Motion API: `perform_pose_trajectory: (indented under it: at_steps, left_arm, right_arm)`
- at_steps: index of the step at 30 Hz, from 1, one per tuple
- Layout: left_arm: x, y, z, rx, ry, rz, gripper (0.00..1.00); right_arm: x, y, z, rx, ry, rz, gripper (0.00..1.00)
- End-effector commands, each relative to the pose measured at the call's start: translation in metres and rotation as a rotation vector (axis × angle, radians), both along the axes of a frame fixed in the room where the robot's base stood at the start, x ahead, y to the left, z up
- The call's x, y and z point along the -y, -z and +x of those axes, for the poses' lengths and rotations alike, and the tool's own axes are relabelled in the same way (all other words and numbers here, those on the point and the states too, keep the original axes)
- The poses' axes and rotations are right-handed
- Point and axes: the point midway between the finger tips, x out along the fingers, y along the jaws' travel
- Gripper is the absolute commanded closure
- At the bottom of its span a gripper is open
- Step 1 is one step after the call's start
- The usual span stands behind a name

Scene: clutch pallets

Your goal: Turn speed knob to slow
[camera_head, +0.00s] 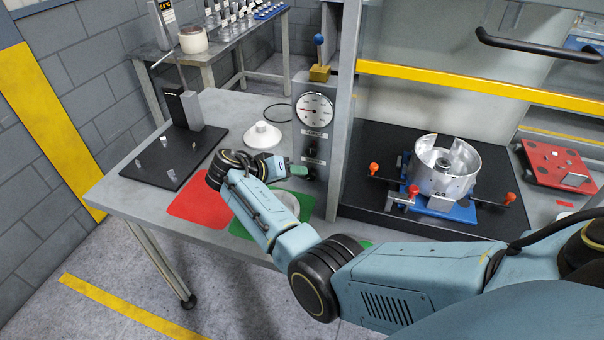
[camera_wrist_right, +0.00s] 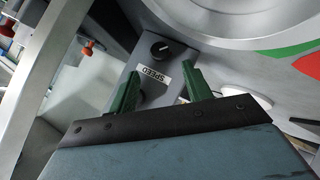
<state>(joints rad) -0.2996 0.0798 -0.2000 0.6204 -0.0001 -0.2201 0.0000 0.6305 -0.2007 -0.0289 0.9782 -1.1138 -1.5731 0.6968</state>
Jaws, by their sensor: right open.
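The speed knob (camera_wrist_right: 160,47) is a dark round knob with a white mark on a grey panel, beside an upside-down SPEED label (camera_wrist_right: 155,76) in the right wrist view. In the head view the knob (camera_head: 309,174) is low on the panel and partly hidden by my right gripper. My right gripper (camera_wrist_right: 160,90) is open, its green fingers apart near the label. The knob lies beyond the fingertips, not clasped. My right gripper (camera_head: 296,170) reaches the panel from the left in the head view. A second, upper knob (camera_head: 312,149) sits below the dial gauge (camera_head: 314,110).
A silver metal housing (camera_head: 445,170) stands on a blue fixture to the right. A white cone-shaped part (camera_head: 262,136) is behind my right wrist. A red mat (camera_head: 200,207) lies left of my forearm. A grey post (camera_head: 345,110) rises right of the panel.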

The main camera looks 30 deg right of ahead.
Motion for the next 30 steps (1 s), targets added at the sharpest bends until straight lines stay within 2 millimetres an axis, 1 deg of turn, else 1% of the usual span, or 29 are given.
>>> perform_pose_trajectory:
  at_steps: [1,3,6,10,15,27,30]
  left_arm:
    - [0.000,0.000,0.000,0.000,0.000,0.000,1.00]
    - [0.000,0.000,0.000,0.000,0.000,0.000,1.00]
    - [0.000,0.000,0.000,0.000,0.000,0.000,1.00]
    - [0.000,0.001,0.000,0.000,0.000,0.000,1.00]
    - [0.000,0.001,0.000,0.000,0.000,0.000,1.00]
    - [0.000,0.001,0.000,-0.001,0.000,0.000,1.00]
    - [0.000,-0.004,0.000,-0.001,0.000,0.000,1.00]
  right_arm:
    - [-0.011,-0.006,-0.002,0.002,-0.002,0.003,0.51]
    - [-0.022,-0.014,-0.003,0.000,-0.002,0.001,0.51]
    - [-0.036,-0.024,-0.006,0.000,-0.001,0.002,0.51]
    - [-0.047,-0.032,-0.008,0.000,0.000,0.000,0.51]
    - [-0.052,-0.036,-0.009,-0.001,0.000,-0.001,0.51]
    - [-0.052,-0.036,-0.009,-0.002,0.001,0.000,0.51]
    - [-0.052,-0.041,-0.009,-0.002,0.001,0.000,0.51]
